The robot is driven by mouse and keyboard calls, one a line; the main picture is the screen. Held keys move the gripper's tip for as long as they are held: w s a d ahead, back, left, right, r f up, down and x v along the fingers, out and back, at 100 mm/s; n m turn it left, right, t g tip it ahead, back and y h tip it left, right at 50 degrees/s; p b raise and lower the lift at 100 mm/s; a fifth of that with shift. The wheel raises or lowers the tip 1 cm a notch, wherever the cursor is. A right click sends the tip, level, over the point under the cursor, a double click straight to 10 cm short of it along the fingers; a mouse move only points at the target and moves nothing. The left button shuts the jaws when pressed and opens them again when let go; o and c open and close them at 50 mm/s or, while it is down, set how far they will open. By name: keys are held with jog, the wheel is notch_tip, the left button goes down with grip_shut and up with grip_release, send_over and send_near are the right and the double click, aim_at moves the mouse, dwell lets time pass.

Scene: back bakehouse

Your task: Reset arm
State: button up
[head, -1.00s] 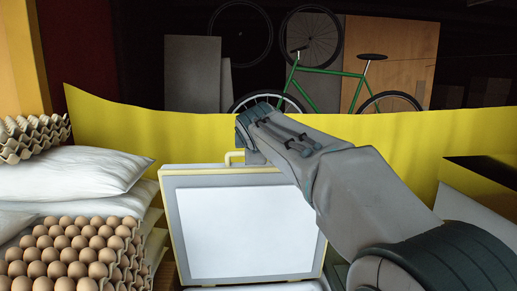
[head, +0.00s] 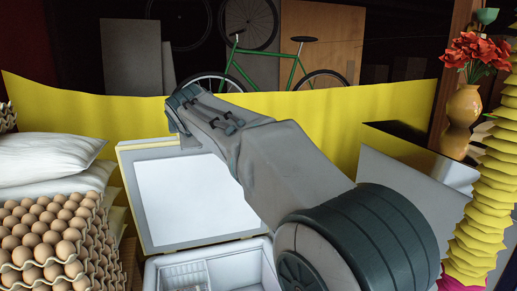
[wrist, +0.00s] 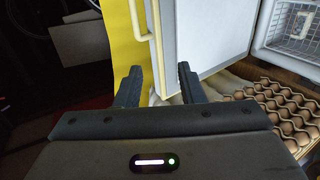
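My gripper (wrist: 159,85) shows in the wrist view with its two dark fingers apart and nothing between them. It is near the raised lid of a white chest freezer, beside the lid's yellow edge and handle (wrist: 140,18). In the head view my arm reaches forward and left across the lid (head: 185,205), its far end by the lid's top edge. The fingers are hidden there. The freezer (head: 235,265) stands open, with a white wire basket (head: 185,274) inside. The basket also shows in the wrist view (wrist: 298,25).
Egg trays (head: 45,235) and white sacks (head: 45,157) stand left of the freezer. A yellow partition (head: 310,110) runs behind, with a green bicycle (head: 265,62) beyond. At right are a grey panel (head: 410,190), a vase of red flowers (head: 462,120) and a yellow stacked column (head: 485,215).

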jog(key=s+d+f+m+g+h, duration=0.1)
jog(key=s+d+f+m, duration=0.25)
jog(key=d, duration=0.45)
jog(key=s+d+f+m+g+h, duration=0.1)
jog(key=s+d+f+m+g, duration=0.15)
jog(key=s+d+f, duration=0.35)
jog(key=s+d+f+m+h, duration=0.1)
jog(key=s+d+m, duration=0.25)
jog(key=d, duration=0.55)
jog(key=s+d+f+m+g, duration=0.2)
jog(key=s+d+f+m, duration=0.2)
jog(key=s+f+m, duration=0.2)
jog(key=s+d+f+m+g, duration=0.3)
jog(key=s+d+f+m, duration=0.2)
jog(key=s+f, duration=0.5)
jog(key=s+m, duration=0.1)
jog(key=s, duration=0.4)
jog(key=shift+s+d+h+b, duration=0.3)
jog(key=shift+h+b, duration=0.1)
jog(key=shift+d+f, duration=0.1)
